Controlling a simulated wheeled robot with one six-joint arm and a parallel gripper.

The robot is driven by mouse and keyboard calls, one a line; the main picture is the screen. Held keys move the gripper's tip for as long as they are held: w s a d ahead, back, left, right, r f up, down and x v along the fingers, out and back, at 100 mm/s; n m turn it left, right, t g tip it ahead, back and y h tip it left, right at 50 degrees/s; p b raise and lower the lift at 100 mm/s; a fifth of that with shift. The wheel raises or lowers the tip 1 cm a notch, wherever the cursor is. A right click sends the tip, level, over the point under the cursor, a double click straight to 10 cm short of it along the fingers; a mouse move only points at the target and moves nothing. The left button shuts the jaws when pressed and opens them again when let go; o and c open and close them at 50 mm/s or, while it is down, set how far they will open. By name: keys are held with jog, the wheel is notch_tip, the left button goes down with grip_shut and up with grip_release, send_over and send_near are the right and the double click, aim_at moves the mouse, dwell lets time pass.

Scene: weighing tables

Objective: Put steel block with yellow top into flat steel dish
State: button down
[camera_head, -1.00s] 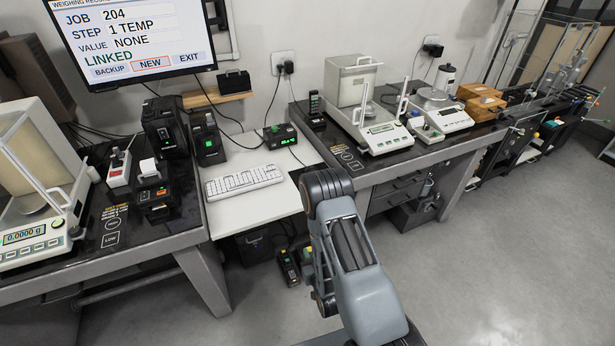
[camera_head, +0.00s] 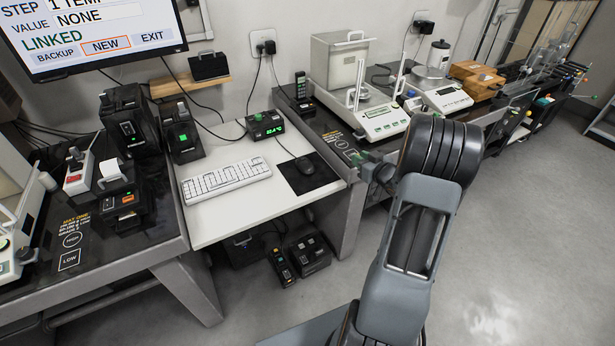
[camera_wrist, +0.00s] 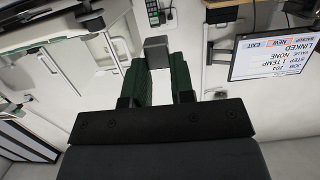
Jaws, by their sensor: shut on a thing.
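In the wrist view my gripper (camera_wrist: 158,68) has its two green fingers closed on a grey steel block (camera_wrist: 157,44). The block sticks out beyond the fingertips. Its yellow top does not show from this angle. I cannot pick out the flat steel dish in either view.
An open-shielded balance (camera_head: 385,122) and a second balance (camera_head: 447,98) stand on the right table, with wooden boxes (camera_head: 477,78) beyond. A keyboard (camera_head: 226,181) and black mouse mat (camera_head: 307,174) lie on the white middle desk. The floor at right is clear.

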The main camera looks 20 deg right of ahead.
jog(key=d, duration=0.2)
jog(key=b, duration=0.1)
send_over(325, 182)
jog(key=f, duration=0.7)
jog(key=shift+s+d+f, duration=0.3)
jog(key=shift+f, duration=0.1)
jog(key=shift+w+a+f, duration=0.1)
jog(key=shift+a+f, duration=0.05)
jog(key=shift+f, duration=0.1)
jog(key=shift+w+a+f, duration=0.15)
jog(key=shift+f, duration=1.6)
jog(key=shift+f+b, duration=0.2)
jog(key=shift+b, duration=0.1)
jog(key=c, duration=1)
grip_release()
